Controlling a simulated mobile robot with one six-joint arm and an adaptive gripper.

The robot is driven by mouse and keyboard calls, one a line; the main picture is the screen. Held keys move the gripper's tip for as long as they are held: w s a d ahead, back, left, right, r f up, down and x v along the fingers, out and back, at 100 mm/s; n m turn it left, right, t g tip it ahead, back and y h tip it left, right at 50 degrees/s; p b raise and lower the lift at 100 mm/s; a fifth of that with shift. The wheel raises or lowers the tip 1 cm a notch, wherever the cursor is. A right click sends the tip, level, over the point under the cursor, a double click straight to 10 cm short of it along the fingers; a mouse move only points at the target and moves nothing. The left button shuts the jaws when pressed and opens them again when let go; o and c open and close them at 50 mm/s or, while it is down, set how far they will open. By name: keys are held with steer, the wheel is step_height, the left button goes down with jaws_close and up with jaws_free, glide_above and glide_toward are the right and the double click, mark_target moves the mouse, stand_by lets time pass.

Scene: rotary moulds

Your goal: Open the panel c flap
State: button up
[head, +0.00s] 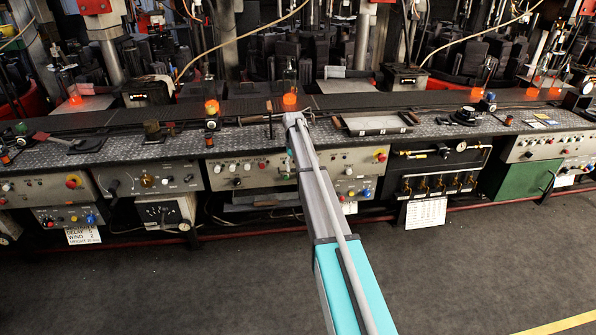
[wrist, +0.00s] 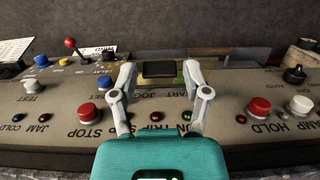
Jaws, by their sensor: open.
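In the wrist view my gripper (wrist: 160,78) is open, with its two pale fingers spread above a beige control panel (wrist: 60,105). A small dark rectangular piece (wrist: 159,69) with a yellowish surround lies between the fingertips, near the panel's far edge. It may be the flap, but I cannot read a "c" on it. The fingers do not appear closed on anything. The panel lettering is upside down in this view. In the head view my arm reaches to the bench and its gripper end is hidden.
Red buttons (wrist: 90,113) and (wrist: 259,107) flank the fingers, with white buttons and small lamps around. A red-knobbed lever (wrist: 71,44) stands at the left. In the head view several panels line the bench front; a green box (head: 525,180) is at right. The floor (head: 200,290) is clear.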

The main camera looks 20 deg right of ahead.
steer(key=shift+s+a, duration=0.3)
steer(key=shift+s, duration=0.15)
steer(key=shift+c, duration=1.1)
steer(key=s+a, duration=0.2)
steer(key=s, duration=0.1)
steer(key=shift+f, duration=0.1)
jaws_close()
steer(key=s+a, duration=0.5)
steer(key=s, duration=0.7)
steer(key=s+a+n+t, duration=0.1)
steer(key=s+a, duration=0.3)
steer(key=s, duration=0.8)
steer(key=s+a+n+t, duration=0.1)
steer(key=s+a, duration=0.4)
steer(key=s, duration=0.7)
steer(key=shift+s+a, duration=0.3)
steer(key=shift+s, duration=0.05)
steer(key=shift+d, duration=0.1)
